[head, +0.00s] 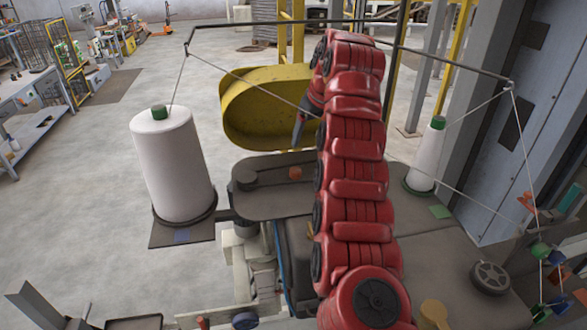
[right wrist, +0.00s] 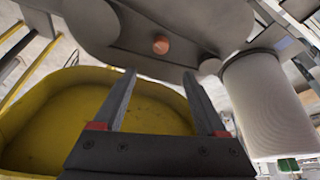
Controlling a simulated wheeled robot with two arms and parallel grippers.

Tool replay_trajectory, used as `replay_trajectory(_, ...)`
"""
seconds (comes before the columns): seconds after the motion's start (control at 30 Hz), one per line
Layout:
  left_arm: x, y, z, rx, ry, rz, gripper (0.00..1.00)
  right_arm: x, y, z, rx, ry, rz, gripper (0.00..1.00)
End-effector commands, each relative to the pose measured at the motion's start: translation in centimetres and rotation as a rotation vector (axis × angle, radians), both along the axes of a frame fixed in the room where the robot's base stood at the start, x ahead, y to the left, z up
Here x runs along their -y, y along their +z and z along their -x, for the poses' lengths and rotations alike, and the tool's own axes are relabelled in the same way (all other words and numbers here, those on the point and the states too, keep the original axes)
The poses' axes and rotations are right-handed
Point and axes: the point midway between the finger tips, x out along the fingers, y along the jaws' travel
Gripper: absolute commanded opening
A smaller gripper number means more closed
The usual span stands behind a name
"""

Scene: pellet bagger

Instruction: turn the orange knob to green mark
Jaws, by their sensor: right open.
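The orange knob (head: 295,173) is small and sits on top of a grey rounded machine housing (head: 270,200). In the right wrist view the knob (right wrist: 161,45) shows beyond the fingertips, between their lines. My right gripper (head: 299,135) is beside the yellow guard, on the far side of the knob in the head view. In the right wrist view its two fingers (right wrist: 160,80) are spread, with nothing between them, apart from the knob. No green mark can be made out by the knob. My left gripper is not in view.
A yellow curved guard (head: 265,75) stands behind the housing. A large white thread spool (head: 172,165) stands left, a white cone (head: 428,160) right. Thin threads run from a dark overhead bar (head: 270,22). A grey cabinet (head: 520,110) stands at right.

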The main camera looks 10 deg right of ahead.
Motion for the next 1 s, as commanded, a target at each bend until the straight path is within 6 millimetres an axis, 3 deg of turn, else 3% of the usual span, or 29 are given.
replay_trajectory(0.27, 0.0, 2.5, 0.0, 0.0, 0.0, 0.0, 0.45, -0.6, -3.4, -1.4, -0.006, 0.002, 0.0, 0.74)
replay_trajectory(0.6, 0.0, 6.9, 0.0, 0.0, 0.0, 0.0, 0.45, -1.6, -10.9, -4.1, -0.014, 0.002, -0.004, 0.74)
replay_trajectory(1.0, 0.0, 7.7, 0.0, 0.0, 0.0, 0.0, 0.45, -1.9, -13.6, -5.3, -0.003, 0.001, -0.004, 0.74)
